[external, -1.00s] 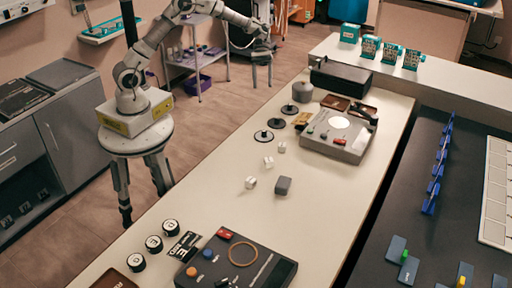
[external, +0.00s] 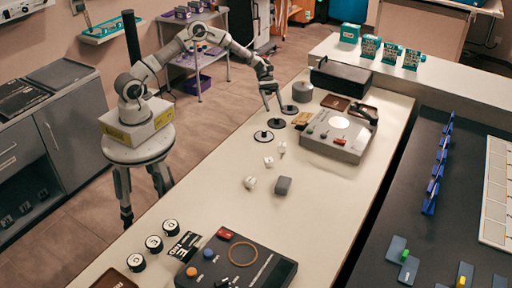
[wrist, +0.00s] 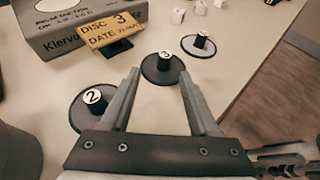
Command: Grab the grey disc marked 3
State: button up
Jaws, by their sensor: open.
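The middle disc, whose small cap label seems to read 3, shows between my fingertips in the wrist view (wrist: 152,72) and in the external view (external: 276,123). A disc marked 2 (wrist: 78,117) is on the left in the wrist view, partly behind my left finger. The third disc (wrist: 207,47) is beyond on the right, its label too small to read surely. My gripper (wrist: 160,76) is open and empty, above the counter; it also shows in the external view (external: 270,108) beside the discs.
A yellow sign reading DISC 3 (wrist: 110,31) stands by a grey device (external: 338,136). A grey round container (external: 301,92) stands at the far end of the disc row. Small white blocks (external: 268,161) lie nearby. The counter edge is close on the arm's side.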

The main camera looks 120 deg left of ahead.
aim_at(277, 117)
jog(key=shift+x, duration=1.1)
jog(key=x, duration=0.2)
jog(key=b+x, duration=0.1)
jog(key=x, duration=0.2)
jog(key=shift+d+r, duration=0.25)
jog(key=shift+d, duration=0.3)
grip_shut()
